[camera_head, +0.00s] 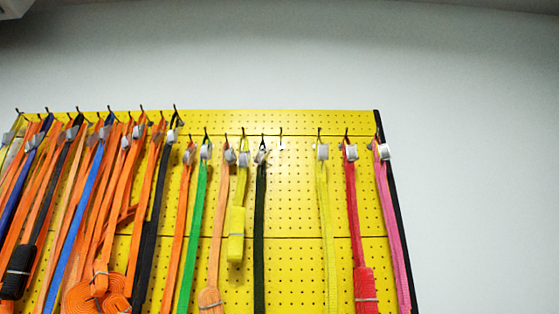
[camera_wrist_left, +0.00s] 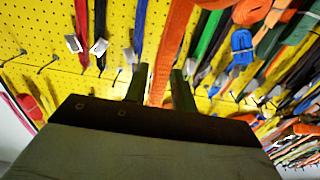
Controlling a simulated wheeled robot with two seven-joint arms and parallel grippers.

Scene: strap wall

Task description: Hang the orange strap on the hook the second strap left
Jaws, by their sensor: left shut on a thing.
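In the left wrist view my left gripper (camera_wrist_left: 160,82) is shut on an orange strap (camera_wrist_left: 172,45). The strap runs from the top edge down between the two dark fingers; its ends are not clear. The head view shows neither gripper, and I cannot tell the held strap apart there.
The yellow pegboard (camera_head: 290,220) carries straps along its hooks, crowded with orange ones (camera_head: 118,200) at the left. A red strap (camera_head: 357,220) and a pink strap (camera_head: 393,220) hang near its right edge. Plain wall (camera_head: 480,180) lies beyond.

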